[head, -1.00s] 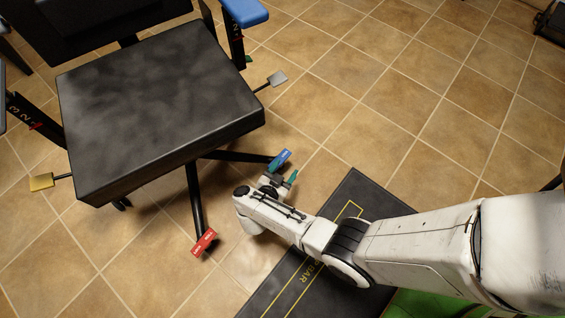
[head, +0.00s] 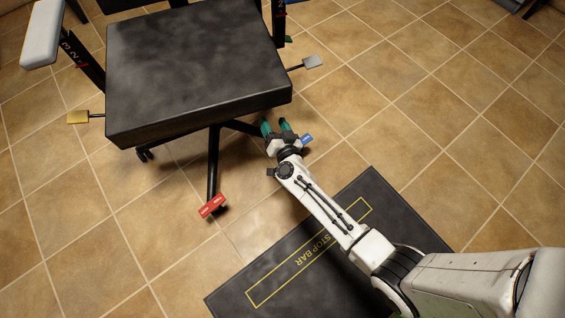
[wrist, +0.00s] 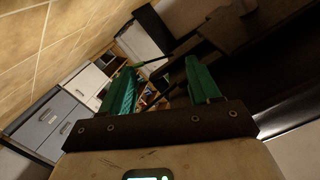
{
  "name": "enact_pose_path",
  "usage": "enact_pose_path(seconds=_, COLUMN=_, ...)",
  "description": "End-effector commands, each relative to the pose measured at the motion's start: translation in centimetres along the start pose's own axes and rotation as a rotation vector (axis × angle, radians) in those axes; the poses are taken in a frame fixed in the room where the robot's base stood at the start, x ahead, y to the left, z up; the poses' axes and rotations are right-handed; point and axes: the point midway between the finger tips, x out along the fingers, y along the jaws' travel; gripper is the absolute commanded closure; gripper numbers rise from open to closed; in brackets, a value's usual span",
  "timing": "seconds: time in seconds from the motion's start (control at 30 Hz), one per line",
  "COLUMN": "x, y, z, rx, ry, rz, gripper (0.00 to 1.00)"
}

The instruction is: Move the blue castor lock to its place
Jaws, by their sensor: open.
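The blue castor lock (head: 306,139) is a small blue block with a white label, low at the end of a chair leg, just right of my gripper in the head view. My gripper (head: 275,123) has teal fingers, spread apart with nothing seen between them, pointing toward the chair's underside. Its body partly covers the leg near the blue lock; I cannot tell whether it touches the lock. In the wrist view the open fingers (wrist: 162,85) frame furniture beyond, and I cannot make out the blue lock there.
The dark chair seat (head: 195,70) overhangs close to my gripper. A red castor lock (head: 212,205) sits on the front leg. A yellow paddle (head: 78,117) and a grey paddle (head: 312,62) stick out from the chair. A black stop-bar mat (head: 235,293) lies in front. Tiled floor at right is clear.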

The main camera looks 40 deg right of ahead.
Motion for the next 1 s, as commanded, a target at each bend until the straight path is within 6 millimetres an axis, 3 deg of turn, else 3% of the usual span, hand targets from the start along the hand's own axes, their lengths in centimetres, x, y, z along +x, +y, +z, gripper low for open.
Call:
enact_pose_path(seconds=0.3, x=-1.5, y=-3.8, z=-0.3, rx=-0.077, ry=-0.149, rz=-0.227, gripper=0.38)
enact_pose_path(seconds=0.5, x=-3.3, y=-5.3, z=-0.1, rx=-0.142, ry=-0.266, rz=-0.332, gripper=0.38)
enact_pose_path(seconds=0.73, x=-5.9, y=-6.2, z=0.3, rx=-0.225, ry=-0.415, rz=-0.412, gripper=0.38)
enact_pose_path(seconds=1.0, x=-9.6, y=-5.7, z=0.7, rx=-0.328, ry=-0.605, rz=-0.446, gripper=0.38)
